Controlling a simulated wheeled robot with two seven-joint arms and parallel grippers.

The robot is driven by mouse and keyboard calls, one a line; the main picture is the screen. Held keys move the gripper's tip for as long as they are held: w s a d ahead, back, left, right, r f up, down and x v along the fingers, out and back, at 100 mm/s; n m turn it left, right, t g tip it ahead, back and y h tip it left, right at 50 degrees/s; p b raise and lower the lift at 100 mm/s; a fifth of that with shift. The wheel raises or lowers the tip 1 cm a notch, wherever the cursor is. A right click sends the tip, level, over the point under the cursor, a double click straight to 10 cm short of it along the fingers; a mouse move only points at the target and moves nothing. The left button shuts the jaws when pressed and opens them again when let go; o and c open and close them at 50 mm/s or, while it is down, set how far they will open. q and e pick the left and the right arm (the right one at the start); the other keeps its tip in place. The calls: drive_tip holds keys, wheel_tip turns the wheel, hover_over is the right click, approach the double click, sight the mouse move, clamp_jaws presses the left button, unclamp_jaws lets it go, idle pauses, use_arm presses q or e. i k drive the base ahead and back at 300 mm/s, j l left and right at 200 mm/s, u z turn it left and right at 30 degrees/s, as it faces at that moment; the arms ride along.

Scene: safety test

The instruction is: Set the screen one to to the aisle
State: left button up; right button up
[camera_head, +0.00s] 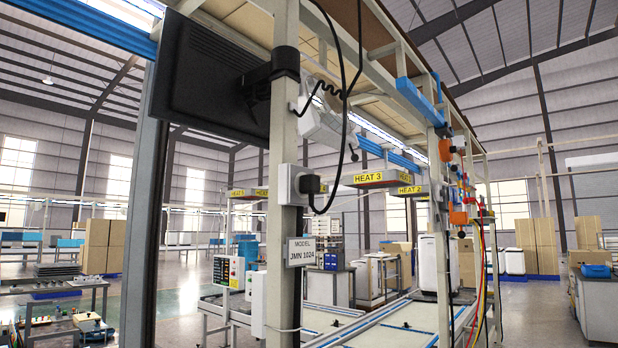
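A black flat screen (205,75) hangs at the upper left, seen from behind and tilted. A black bracket (272,68) clamps it to a beige upright post (284,140). Its display face is turned away from me. No label numbering the screen is visible. Neither of my grippers shows in this view. The aisle is not marked clearly; open grey floor (182,296) shows at the left behind a dark metal post (146,200).
A socket with a black plug (302,185) and hanging cables are on the beige post. A conveyor line (390,325) runs at the lower middle. A workbench (60,290) stands at the left, a white cabinet (598,305) at the right.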

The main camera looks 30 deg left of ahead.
sight(203, 81)
drive_tip(key=i+u, duration=0.45)
drive_tip(key=i+l+u, duration=0.3)
drive_tip(key=i+u, duration=0.15)
drive_tip(key=i, duration=0.15)
